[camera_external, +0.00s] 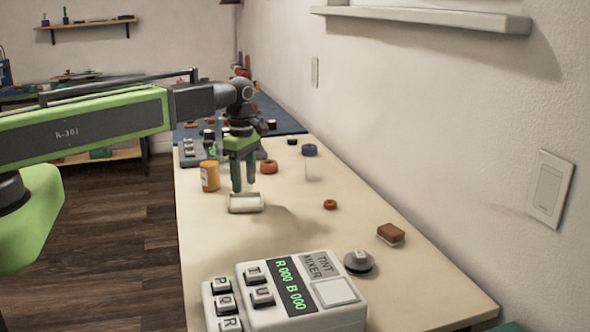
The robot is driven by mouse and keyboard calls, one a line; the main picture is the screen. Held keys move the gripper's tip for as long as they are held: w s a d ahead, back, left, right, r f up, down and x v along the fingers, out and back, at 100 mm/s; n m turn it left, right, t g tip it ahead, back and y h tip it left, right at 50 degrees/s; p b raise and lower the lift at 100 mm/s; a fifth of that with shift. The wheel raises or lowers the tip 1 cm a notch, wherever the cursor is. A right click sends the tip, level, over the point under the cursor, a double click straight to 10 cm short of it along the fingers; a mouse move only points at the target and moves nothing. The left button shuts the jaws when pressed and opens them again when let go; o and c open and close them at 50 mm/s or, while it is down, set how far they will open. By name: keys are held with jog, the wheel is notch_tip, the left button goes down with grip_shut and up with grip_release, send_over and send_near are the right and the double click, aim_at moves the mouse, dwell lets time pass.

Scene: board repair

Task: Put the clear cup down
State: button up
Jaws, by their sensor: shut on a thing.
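My gripper (244,188) points straight down over the table, its green fingers close together. It is shut on a pale, short, wide vessel (245,204) at the fingertips, which I take to be the clear cup. The cup is at or just above the cream tabletop (350,270); I cannot tell whether its base touches. A second, faint see-through vessel (313,172) stands on the table further back to the right.
An orange jar (209,176) stands close left of my gripper. Orange rings (268,167) (330,204), a blue ring (309,150) and a brown block (391,233) lie around. A tint mixer (290,290) fills the front.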

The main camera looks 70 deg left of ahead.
aim_at(245, 192)
notch_tip(245, 192, down, 4)
jog(key=b, duration=0.4)
jog(key=shift+f, duration=0.2)
jog(key=shift+r, duration=0.3)
jog(key=shift+f, duration=0.25)
jog(key=o, duration=1.1)
jog(key=shift+c, duration=0.2)
jog(key=shift+r, duration=0.1)
notch_tip(245, 192, up, 12)
jog(key=p, duration=1.2)
jog(key=shift+r, duration=0.15)
jog(key=shift+d, duration=0.1)
